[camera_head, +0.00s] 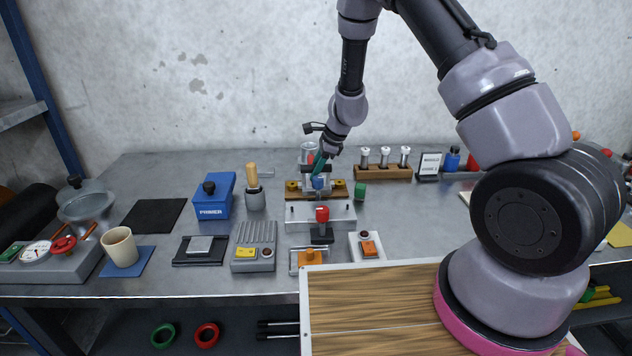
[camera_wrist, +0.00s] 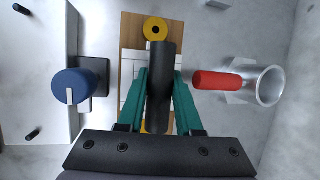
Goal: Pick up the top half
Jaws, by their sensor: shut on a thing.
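My gripper (camera_wrist: 160,78), with teal fingers, is shut on a dark cylindrical bar (camera_wrist: 160,60) that lies lengthwise between the fingers in the wrist view. The bar is over a wooden block (camera_wrist: 131,38) with a yellow knob (camera_wrist: 155,28) at its far end and pale plates under the fingers. I cannot tell whether the bar belongs to the top half, or whether it is lifted clear. In the head view my gripper (camera_head: 320,164) is at the wooden block with yellow knobs (camera_head: 292,187), near a blue part (camera_head: 318,182). The arm hides some of this.
A blue cylinder (camera_wrist: 72,86) stands left of the fingers and a red cylinder (camera_wrist: 217,80) by a metal cup (camera_wrist: 270,85) on the right. A red knob (camera_head: 322,214) stands in front of a metal plate (camera_head: 340,212). A vial rack (camera_head: 384,172) is to the right.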

